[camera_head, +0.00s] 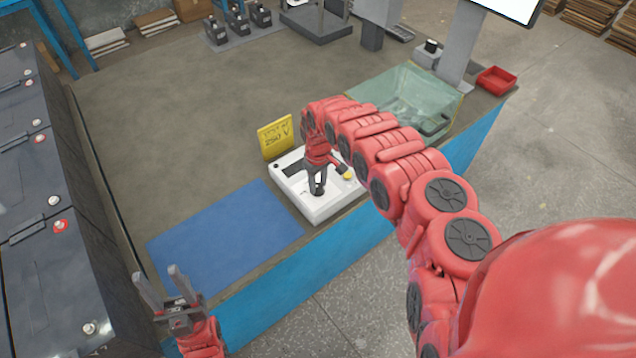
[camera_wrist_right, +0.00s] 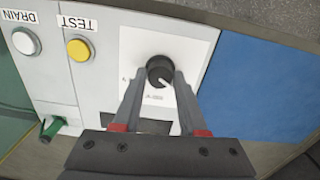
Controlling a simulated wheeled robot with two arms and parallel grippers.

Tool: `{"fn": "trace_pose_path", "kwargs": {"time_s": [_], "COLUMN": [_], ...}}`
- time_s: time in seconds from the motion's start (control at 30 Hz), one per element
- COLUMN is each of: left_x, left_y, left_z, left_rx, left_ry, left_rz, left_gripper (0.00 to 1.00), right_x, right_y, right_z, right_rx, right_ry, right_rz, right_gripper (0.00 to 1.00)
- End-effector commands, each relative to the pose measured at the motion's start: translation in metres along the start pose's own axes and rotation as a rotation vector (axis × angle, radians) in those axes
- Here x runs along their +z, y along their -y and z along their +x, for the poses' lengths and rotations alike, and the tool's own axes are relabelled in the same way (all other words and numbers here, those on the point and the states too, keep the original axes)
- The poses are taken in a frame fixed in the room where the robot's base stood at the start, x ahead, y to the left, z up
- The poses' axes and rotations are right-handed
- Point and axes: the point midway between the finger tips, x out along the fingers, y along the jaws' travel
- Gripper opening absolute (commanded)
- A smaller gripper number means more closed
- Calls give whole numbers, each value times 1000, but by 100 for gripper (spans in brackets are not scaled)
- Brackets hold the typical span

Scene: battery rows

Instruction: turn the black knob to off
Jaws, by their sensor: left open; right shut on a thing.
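The black knob (camera_wrist_right: 158,70) is round with a white pointer mark and sits on a white plate of the panel in the right wrist view. My right gripper (camera_wrist_right: 160,84) has its two fingers on either side of the knob, shut on it. In the head view the right gripper (camera_head: 317,188) reaches down onto the white control box (camera_head: 322,210), and the knob is mostly hidden there. The pointer mark slants toward the lower right in the wrist view. The lettering around the knob is too small to read. My left gripper (camera_head: 170,288) is open and empty at the lower left.
The panel also has a yellow TEST button (camera_wrist_right: 79,50), a white DRAIN button (camera_wrist_right: 26,41) and a green lever (camera_wrist_right: 52,127). A yellow sign (camera_head: 275,137) stands behind the box. A blue mat (camera_head: 225,235) lies left of it, a clear greenish cover (camera_head: 405,90) right.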

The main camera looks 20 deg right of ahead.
Motion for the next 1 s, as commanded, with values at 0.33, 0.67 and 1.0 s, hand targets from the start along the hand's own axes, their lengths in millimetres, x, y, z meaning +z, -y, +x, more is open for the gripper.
{"fn": "trace_pose_path", "kwargs": {"time_s": [0.33,0.67,1.0], "left_x": [0,0,2], "left_y": [0,0,0], "left_z": [0,0,-9], "left_rx": [0,0,0], "left_ry": [0,0,0], "left_rz": [0,0,0], "left_gripper": [50,50,50], "right_x": [0,0,-1], "right_y": [0,0,-2], "right_z": [0,-2,-42], "right_rx": [1,1,4], "right_ry": [0,-1,-1], "right_rz": [0,0,0], "right_gripper": [72,72,72]}}
